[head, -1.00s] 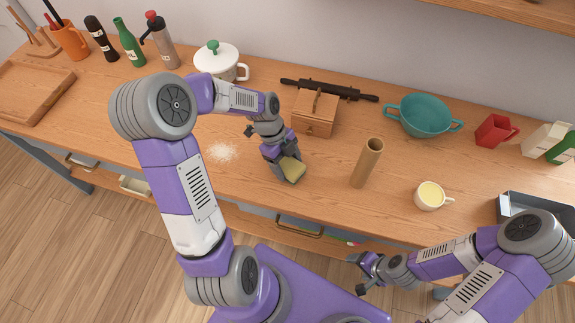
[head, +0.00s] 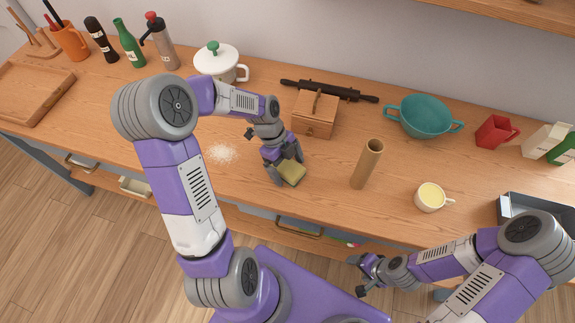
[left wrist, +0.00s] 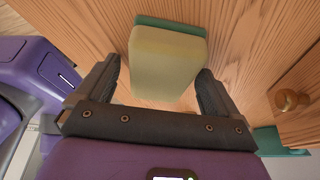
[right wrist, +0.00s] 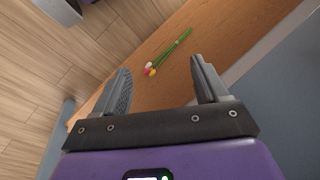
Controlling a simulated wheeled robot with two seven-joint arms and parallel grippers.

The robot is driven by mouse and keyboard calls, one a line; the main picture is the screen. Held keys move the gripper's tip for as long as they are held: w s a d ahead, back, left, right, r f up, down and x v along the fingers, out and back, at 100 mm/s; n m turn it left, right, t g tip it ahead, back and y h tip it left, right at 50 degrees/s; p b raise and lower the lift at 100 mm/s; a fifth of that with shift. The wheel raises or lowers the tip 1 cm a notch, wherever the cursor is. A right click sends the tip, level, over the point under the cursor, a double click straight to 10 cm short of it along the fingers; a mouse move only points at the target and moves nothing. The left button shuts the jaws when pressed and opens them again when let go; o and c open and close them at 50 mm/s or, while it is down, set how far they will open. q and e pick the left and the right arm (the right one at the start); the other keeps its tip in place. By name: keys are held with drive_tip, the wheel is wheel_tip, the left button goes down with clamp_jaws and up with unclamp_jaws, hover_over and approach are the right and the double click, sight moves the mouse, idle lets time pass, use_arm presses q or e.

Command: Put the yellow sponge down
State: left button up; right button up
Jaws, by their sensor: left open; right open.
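The yellow sponge (head: 292,173) is on the wooden counter near its front edge, beside the fingers of my left gripper (head: 283,172). In the left wrist view the sponge (left wrist: 166,62) is a pale yellow block with a green layer along its far side. It lies between and just beyond the open fingers of my left gripper (left wrist: 160,88), with a gap on each side. My right gripper (head: 366,274) is open and empty, low in front of the counter. In the right wrist view its fingers (right wrist: 162,85) are spread apart.
White powder (head: 222,152) is spilled left of the sponge. A wooden box (head: 314,120) stands behind it, and a cardboard tube (head: 367,163) stands upright to its right. A cup (head: 430,196) and a teal colander (head: 424,117) are further right.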

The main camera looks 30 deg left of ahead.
use_arm(q)
drive_tip(key=p+v, duration=0.2)
drive_tip(key=v, duration=1)
drive_tip(key=shift+d+r, duration=0.1)
